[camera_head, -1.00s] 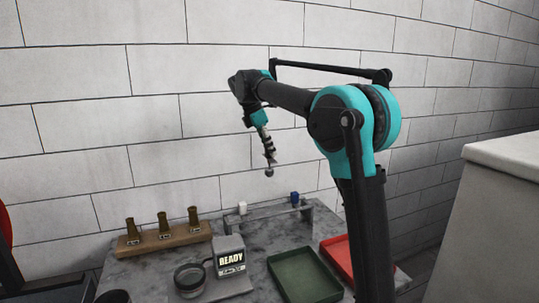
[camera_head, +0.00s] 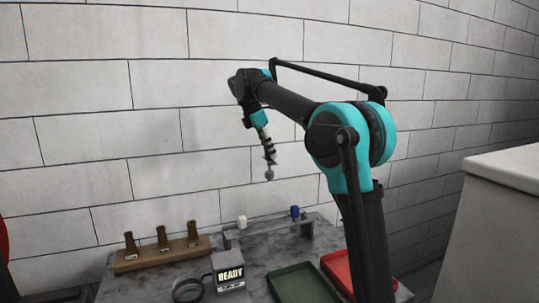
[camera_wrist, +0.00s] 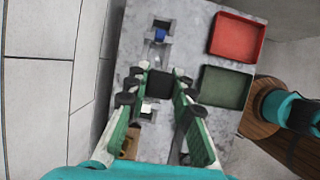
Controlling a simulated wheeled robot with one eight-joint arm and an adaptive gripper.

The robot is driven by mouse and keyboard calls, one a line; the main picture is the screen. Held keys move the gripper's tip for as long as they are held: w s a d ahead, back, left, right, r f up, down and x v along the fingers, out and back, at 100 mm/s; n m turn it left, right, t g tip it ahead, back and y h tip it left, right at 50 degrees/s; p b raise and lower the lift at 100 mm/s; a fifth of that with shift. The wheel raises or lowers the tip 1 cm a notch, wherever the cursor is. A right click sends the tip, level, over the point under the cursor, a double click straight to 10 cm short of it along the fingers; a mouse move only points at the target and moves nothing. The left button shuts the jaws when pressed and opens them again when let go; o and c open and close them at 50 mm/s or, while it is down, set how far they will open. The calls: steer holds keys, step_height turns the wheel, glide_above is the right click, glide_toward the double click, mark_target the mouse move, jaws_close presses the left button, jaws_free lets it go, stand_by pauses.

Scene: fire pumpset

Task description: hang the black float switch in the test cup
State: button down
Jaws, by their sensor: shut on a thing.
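The black float switch (camera_wrist: 159,82) shows as a dark block between my fingertips in the wrist view. My gripper (camera_wrist: 161,77) is shut on it. In the head view my gripper (camera_head: 268,152) is high above the bench, in front of the wall, with a small greyish ball (camera_head: 269,174) at its lower end. The test cup (camera_head: 187,290) is a dark round cup at the front of the bench, cut by the lower picture edge. It stands beside the grey box reading READY (camera_head: 229,275). My gripper is well above and apart from the cup.
A grey rack holds a white switch (camera_head: 242,222) and a blue switch (camera_head: 294,212); they also show in the wrist view. A wooden block (camera_head: 160,254) bears three brass nozzles at left. A green tray (camera_head: 297,288) and a red tray (camera_head: 340,271) lie at right, empty.

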steer(key=shift+r, duration=1.4)
